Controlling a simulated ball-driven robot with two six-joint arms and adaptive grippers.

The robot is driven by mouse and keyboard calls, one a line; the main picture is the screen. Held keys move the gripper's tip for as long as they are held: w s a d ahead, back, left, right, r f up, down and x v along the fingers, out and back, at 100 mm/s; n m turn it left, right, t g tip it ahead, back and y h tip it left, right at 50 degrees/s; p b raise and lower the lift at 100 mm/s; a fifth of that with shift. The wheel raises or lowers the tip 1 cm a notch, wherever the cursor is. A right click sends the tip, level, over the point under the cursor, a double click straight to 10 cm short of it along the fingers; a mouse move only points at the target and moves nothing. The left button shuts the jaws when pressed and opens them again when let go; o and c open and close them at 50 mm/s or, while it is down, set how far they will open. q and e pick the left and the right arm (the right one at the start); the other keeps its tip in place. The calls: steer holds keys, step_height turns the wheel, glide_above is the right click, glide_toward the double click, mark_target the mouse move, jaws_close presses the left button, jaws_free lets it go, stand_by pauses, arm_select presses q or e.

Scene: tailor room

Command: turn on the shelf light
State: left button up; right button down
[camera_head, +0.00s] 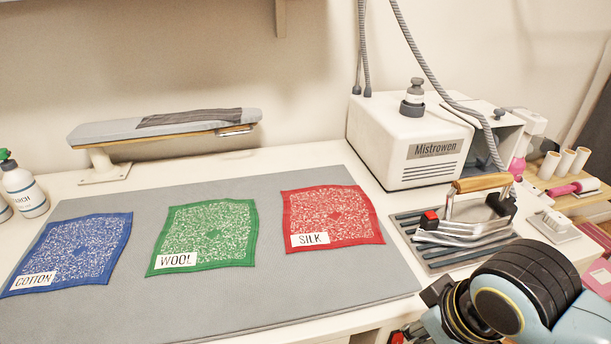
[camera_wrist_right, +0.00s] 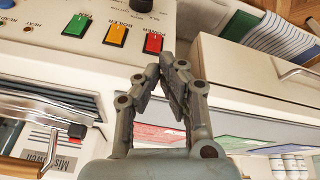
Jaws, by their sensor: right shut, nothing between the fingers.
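I cannot make out the shelf light or a switch marked for it. In the right wrist view, a pale control panel (camera_wrist_right: 40,42) fills the top left. It carries a green switch (camera_wrist_right: 77,26), an orange switch (camera_wrist_right: 116,35) and a red switch (camera_wrist_right: 153,42), labelled FAN, BOILER and POWER. My right gripper (camera_wrist_right: 163,68) is shut and empty, with its tips in the picture just below the red switch; I cannot tell whether they touch the panel. In the head view, my right arm covers the lower right and hides the panel. My left gripper is out of view.
A white Mistrowen steam unit (camera_head: 398,143) stands at the back right. An iron (camera_head: 465,222) rests on a slatted stand in front of it. Blue, green and red cloths lie on a grey mat (camera_head: 225,300). A small ironing board (camera_head: 165,128) stands at the back left.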

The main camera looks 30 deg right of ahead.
steer(key=w+r+t, duration=0.1)
steer(key=w, duration=0.3)
steer(key=w+a+r+t, duration=0.1)
steer(key=w+r+t, duration=0.1)
steer(key=w, duration=0.2)
steer(key=w+a+r+t+y, duration=0.1)
steer(key=w+r+t, duration=0.1)
steer(key=w, duration=0.2)
steer(key=shift+w+a, duration=0.25)
steer(key=shift+w, duration=0.05)
steer(key=w+a+r+t+p, duration=0.1)
steer(key=w+a+r+t, duration=0.1)
steer(key=w+r+t, duration=0.6)
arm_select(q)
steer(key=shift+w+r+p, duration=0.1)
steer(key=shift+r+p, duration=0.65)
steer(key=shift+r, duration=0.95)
arm_select(e)
steer(key=w+d+r+m+t+h, duration=0.1)
steer(key=w+r+t+h, duration=0.2)
steer(key=r, duration=0.7)
steer(key=w+d+r+m+t+h, duration=0.1)
steer(key=w+r+m+t+h, duration=0.1)
steer(key=r, duration=0.9)
steer(key=shift+w+m+t+h, duration=0.3)
steer(key=shift+w+t+h, duration=0.2)
steer(key=shift+w+t, duration=0.95)
steer(key=shift+s, duration=0.15)
steer(key=shift+r, duration=0.1)
